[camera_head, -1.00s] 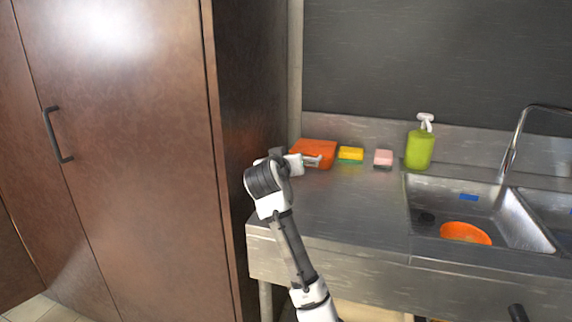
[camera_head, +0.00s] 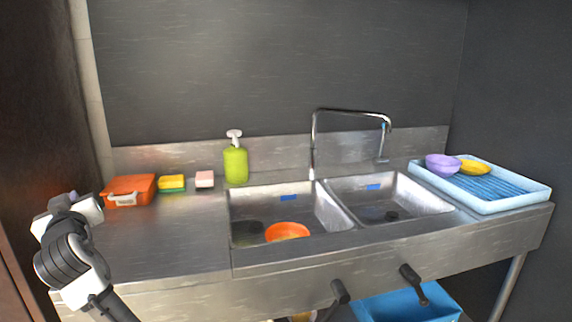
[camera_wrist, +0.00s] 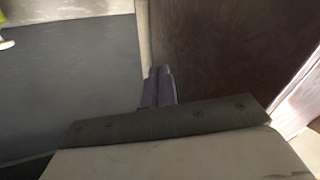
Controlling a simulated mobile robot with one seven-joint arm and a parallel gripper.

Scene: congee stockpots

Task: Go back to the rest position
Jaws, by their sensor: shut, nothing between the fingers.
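My gripper is at the end of my folded arm at the lower left of the head view, in front of the counter's left end. Its fingers cannot be made out clearly there. In the wrist view my gripper (camera_wrist: 159,86) shows two dark fingers side by side, shut with nothing between them. It points towards the gap between the dark wall panel and the brown cabinet (camera_wrist: 220,50). Nothing is held.
The steel counter (camera_head: 170,240) carries an orange box (camera_head: 143,184), a yellow-green sponge (camera_head: 171,184), a pink sponge (camera_head: 204,180) and a green soap bottle (camera_head: 236,164). An orange bowl (camera_head: 287,231) lies in the left basin. A blue tray (camera_head: 425,178) holds purple (camera_head: 442,165) and yellow (camera_head: 475,167) bowls.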

